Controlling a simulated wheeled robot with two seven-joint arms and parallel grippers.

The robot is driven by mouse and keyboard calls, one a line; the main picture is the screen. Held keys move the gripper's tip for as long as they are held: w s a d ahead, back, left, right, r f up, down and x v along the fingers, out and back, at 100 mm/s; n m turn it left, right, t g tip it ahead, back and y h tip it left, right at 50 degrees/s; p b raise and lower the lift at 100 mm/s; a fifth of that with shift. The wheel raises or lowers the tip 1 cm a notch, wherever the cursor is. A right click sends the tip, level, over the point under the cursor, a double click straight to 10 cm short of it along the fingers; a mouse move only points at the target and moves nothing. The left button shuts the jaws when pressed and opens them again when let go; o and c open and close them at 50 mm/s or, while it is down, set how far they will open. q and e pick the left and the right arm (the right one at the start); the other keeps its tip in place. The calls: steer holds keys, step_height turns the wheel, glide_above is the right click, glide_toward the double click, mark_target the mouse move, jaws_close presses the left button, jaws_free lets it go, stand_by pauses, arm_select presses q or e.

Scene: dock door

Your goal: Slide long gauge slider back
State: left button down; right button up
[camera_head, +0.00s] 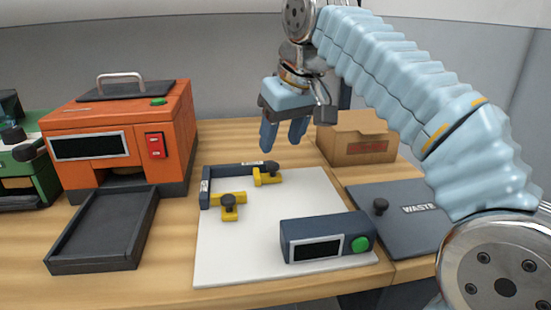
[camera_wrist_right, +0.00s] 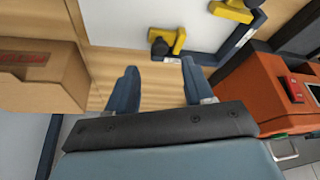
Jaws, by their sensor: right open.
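A dark L-shaped gauge frame (camera_head: 233,171) lies on a white board (camera_head: 235,256). Its far bar looks longer than its left bar. A yellow slider with a black knob (camera_head: 268,176) sits by the right part of the far bar; it also shows in the right wrist view (camera_wrist_right: 178,40). A second yellow slider with a black knob (camera_head: 228,207) sits by the left bar and shows in the wrist view (camera_wrist_right: 232,11). My right gripper (camera_head: 283,136) is open and empty, above and behind the far bar, fingers down, apart from both sliders. My left gripper is out of view.
An orange machine (camera_head: 120,120) with a dark tray (camera_head: 100,230) stands left. A dark display box with green button (camera_head: 328,238) sits on the board's front right. A cardboard box (camera_head: 355,140) and waste lid (camera_head: 400,225) are right. A green machine (camera_head: 28,175) is far left.

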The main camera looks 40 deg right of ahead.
mark_target(273, 164)
steer(key=x, duration=0.6)
steer(key=shift+b, duration=0.4)
jaws_close()
